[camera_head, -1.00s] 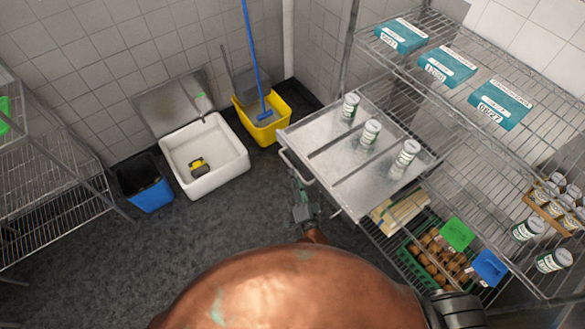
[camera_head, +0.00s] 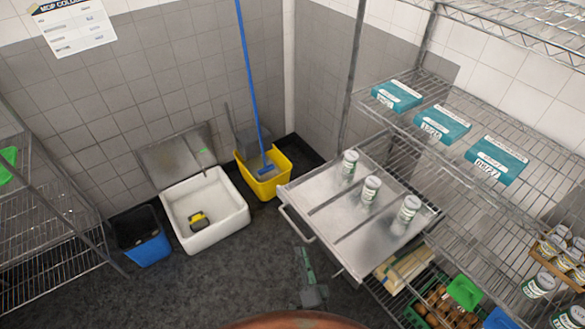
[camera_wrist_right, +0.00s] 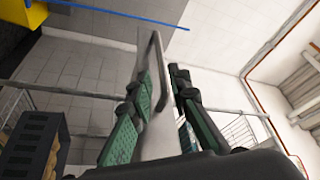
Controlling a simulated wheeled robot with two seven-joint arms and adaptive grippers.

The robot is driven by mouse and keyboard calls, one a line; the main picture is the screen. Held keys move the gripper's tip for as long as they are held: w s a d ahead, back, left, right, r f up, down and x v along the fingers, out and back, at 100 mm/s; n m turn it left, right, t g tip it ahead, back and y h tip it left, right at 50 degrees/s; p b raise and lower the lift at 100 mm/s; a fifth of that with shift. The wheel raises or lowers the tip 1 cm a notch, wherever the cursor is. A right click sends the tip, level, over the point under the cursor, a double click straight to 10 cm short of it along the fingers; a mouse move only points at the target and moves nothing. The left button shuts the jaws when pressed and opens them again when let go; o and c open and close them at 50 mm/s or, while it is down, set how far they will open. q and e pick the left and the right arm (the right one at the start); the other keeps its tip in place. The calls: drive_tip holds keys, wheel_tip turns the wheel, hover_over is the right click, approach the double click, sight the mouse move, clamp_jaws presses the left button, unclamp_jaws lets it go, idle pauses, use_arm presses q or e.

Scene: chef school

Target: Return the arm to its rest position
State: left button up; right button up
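My right gripper (camera_head: 307,256) shows in the head view as a green and grey gripper pointing away, over the dark floor and left of the steel worktop (camera_head: 335,212). In the right wrist view my right gripper (camera_wrist_right: 158,82) shows two green-padded fingers held apart. A pale metal bar (camera_wrist_right: 158,62) shows in the gap between them, but I cannot tell how near it is. No object is seen gripped. My left gripper is in neither view now.
White shaker cans (camera_head: 370,190) stand on the worktop, which has a handle (camera_head: 296,222) on its left. Wire shelves (camera_head: 450,100) with teal boxes (camera_head: 441,126) are at right. A yellow mop bucket (camera_head: 264,187), white basin (camera_head: 240,222) and blue bin (camera_head: 150,250) stand by the wall. Open floor lies front left.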

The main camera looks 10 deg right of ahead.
drive_tip(key=s+d+f+n+g+b, duration=0.1)
drive_tip(key=s+d+f+n+g, duration=0.3)
drive_tip(key=f, duration=0.9)
drive_tip(key=s+d+f+n+g+b, duration=0.1)
drive_tip(key=s+d+f+g, duration=0.3)
drive_tip(key=f, duration=0.9)
drive_tip(key=s+d+f+n+g+b, duration=0.1)
drive_tip(key=s+d+f+n+g, duration=0.15)
drive_tip(key=s+f, duration=0.65)
drive_tip(key=s+d+f+n+g+h, duration=0.1)
drive_tip(key=s+d+f+g, duration=0.1)
drive_tip(key=s+d+f, duration=0.3)
drive_tip(key=s+d+f+n+g+h+b, duration=0.1)
drive_tip(key=s+d+f+g, duration=0.2)
drive_tip(key=s, duration=1)
drive_tip(key=s+d+f+n+g+h, duration=0.1)
drive_tip(key=s+d+f+g, duration=0.2)
drive_tip(key=s+d+f, duration=0.3)
drive_tip(key=s+f, duration=0.4)
drive_tip(key=f, duration=0.2)
drive_tip(key=shift+d+f+n+h+b, duration=0.3)
drive_tip(key=shift+d+f+n+h, duration=0.05)
drive_tip(key=shift+d+h, duration=0.05)
